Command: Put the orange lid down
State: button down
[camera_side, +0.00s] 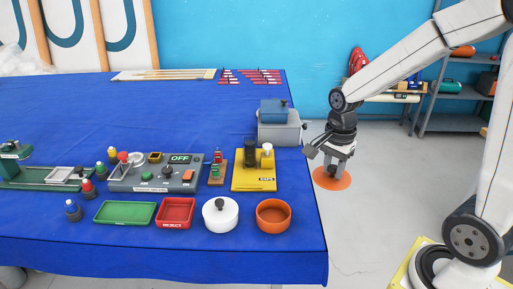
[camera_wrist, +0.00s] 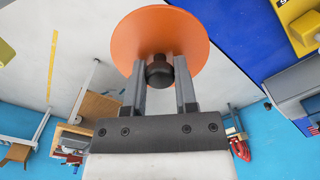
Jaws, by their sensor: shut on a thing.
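The orange lid (camera_wrist: 145,30) is a flat round disc with a dark knob (camera_wrist: 159,72). My gripper (camera_wrist: 160,75) is shut on the knob, one finger on each side. In the side view the lid (camera_side: 331,184) hangs below my gripper (camera_side: 336,165), level, beyond the right edge of the blue table and over the floor. The orange pot (camera_side: 273,222) stands open near the front right of the table, apart from the lid and to its left.
A white pot with a lid (camera_side: 220,214) stands left of the orange pot. A red tray (camera_side: 175,213), a green tray (camera_side: 125,212), a yellow fixture (camera_side: 254,180) and a grey box (camera_side: 281,133) are nearby. The blue cloth (camera_side: 200,258) is bare along the front.

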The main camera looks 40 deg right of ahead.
jog(key=shift+w+d+f, duration=0.15)
jog(key=shift+d+f, duration=0.05)
jog(key=shift+d, duration=0.5)
jog(key=shift+w, duration=0.1)
jog(key=w+f, duration=0.2)
jog(key=w, duration=0.2)
jog(key=w+d+f, duration=0.1)
jog(key=w+f, duration=0.2)
jog(key=w, duration=0.1)
jog(key=w+d+f, duration=0.1)
jog(key=w+f, duration=0.2)
jog(key=w, duration=0.1)
jog(key=shift+d+f, duration=0.15)
jog(key=shift+d, duration=0.05)
jog(key=shift+w+d+f, duration=0.15)
jog(key=shift+w+f, duration=0.35)
jog(key=shift+f, duration=0.05)
jog(key=shift+w+f, duration=0.1)
jog(key=shift+w+f, duration=0.15)
jog(key=shift+f, duration=1.55)
